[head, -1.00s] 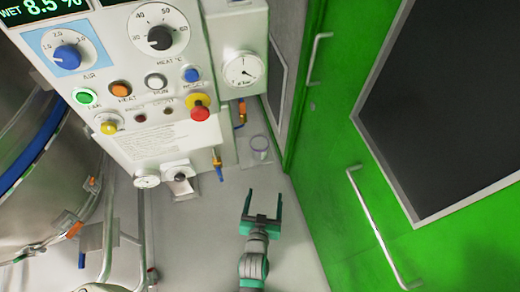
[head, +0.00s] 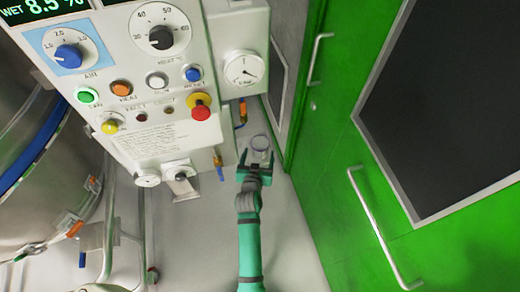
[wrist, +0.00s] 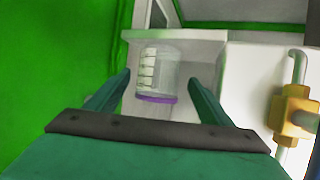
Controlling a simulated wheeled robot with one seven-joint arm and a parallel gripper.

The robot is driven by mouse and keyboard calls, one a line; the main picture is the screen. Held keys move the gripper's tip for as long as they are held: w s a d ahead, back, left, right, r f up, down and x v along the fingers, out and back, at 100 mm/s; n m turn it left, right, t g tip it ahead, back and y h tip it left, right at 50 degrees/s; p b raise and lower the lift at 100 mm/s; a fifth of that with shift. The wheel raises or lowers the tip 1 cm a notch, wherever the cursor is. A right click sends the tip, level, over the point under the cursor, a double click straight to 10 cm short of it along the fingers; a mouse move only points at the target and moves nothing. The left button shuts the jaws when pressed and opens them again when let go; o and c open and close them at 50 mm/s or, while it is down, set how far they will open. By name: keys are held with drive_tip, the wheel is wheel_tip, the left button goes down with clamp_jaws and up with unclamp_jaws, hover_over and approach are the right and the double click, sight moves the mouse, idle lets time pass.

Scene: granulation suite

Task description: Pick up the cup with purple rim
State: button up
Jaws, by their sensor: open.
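The cup with purple rim (head: 260,142) is a small clear cup on a pale ledge near the foot of the control panel, just beyond my gripper (head: 257,158) in the head view. In the wrist view the cup (wrist: 156,72) shows between the two fingers, with light label marks on its wall and its purple rim towards the lower side of the picture. My gripper is open and empty, with a finger on each side of the cup's line. I cannot tell whether the fingertips reach past the cup's near wall.
The control panel (head: 150,60) with knobs and buttons stands to the left. A yellow-and-blue valve (head: 219,165) hangs beside the gripper; its yellow fitting (wrist: 297,112) is right in the wrist view. A green door (head: 345,150) closes off the right. Grey floor lies below.

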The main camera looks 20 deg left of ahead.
sight(261, 145)
drive_tip(key=shift+f+x, duration=0.15)
drive_tip(key=shift+x, duration=1.2)
drive_tip(key=shift+f+x, duration=0.1)
drive_tip(key=shift+x, duration=1.25)
drive_tip(key=shift+c, duration=0.5)
